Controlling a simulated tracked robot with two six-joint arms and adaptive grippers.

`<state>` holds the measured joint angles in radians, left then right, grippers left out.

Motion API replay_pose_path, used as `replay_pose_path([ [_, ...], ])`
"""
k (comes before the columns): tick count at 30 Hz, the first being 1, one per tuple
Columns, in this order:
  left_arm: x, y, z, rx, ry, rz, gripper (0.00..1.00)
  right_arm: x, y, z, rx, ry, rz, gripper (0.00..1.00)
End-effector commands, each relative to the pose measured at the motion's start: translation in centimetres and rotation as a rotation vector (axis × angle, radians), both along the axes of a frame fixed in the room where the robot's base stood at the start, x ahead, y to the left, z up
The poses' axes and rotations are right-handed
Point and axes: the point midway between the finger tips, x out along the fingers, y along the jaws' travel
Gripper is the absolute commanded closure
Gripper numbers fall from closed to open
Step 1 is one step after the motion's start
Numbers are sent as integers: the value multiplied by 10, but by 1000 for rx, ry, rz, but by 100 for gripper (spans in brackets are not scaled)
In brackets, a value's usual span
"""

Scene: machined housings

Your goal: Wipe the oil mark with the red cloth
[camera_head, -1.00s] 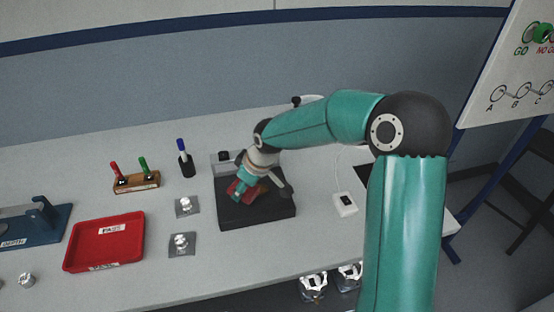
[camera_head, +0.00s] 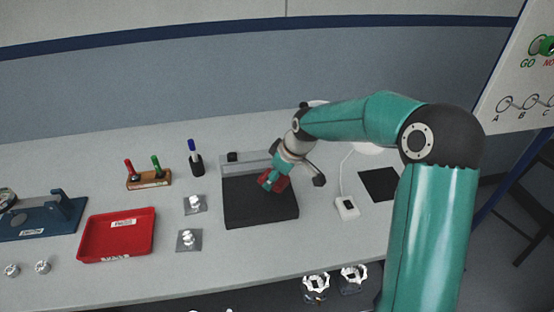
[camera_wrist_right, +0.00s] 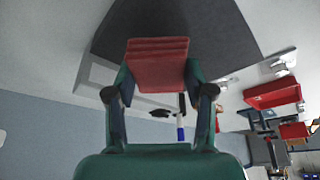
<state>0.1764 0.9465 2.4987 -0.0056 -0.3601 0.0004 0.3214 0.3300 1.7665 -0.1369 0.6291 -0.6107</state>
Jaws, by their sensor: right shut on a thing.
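My right gripper (camera_head: 270,180) is shut on the folded red cloth (camera_head: 282,184), above the right back part of a dark block (camera_head: 250,211) on the bench. In the right wrist view the cloth (camera_wrist_right: 158,66) sits squarely between the two fingers of the right gripper (camera_wrist_right: 158,80), with the dark block (camera_wrist_right: 215,35) beyond it. I cannot tell whether the cloth touches the block. I cannot make out an oil mark; the arm and cloth cover part of the block. My left gripper is not in view.
Left of the block are two small plates with metal parts (camera_head: 188,240), a red tray (camera_head: 117,240), a pen holder (camera_head: 196,165) and a wooden rack (camera_head: 149,180). A blue stand (camera_head: 45,217) is far left. A white device (camera_head: 346,207) and a dark mat (camera_head: 380,184) lie right.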

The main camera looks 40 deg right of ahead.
Motion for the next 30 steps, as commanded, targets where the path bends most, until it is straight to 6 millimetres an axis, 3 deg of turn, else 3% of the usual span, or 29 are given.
replay_pose_path([
  [15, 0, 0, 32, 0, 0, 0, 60, 4, 4, 48, 0, -2, 8, 80],
  [30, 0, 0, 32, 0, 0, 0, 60, 4, 5, 49, -1, -2, 9, 80],
])
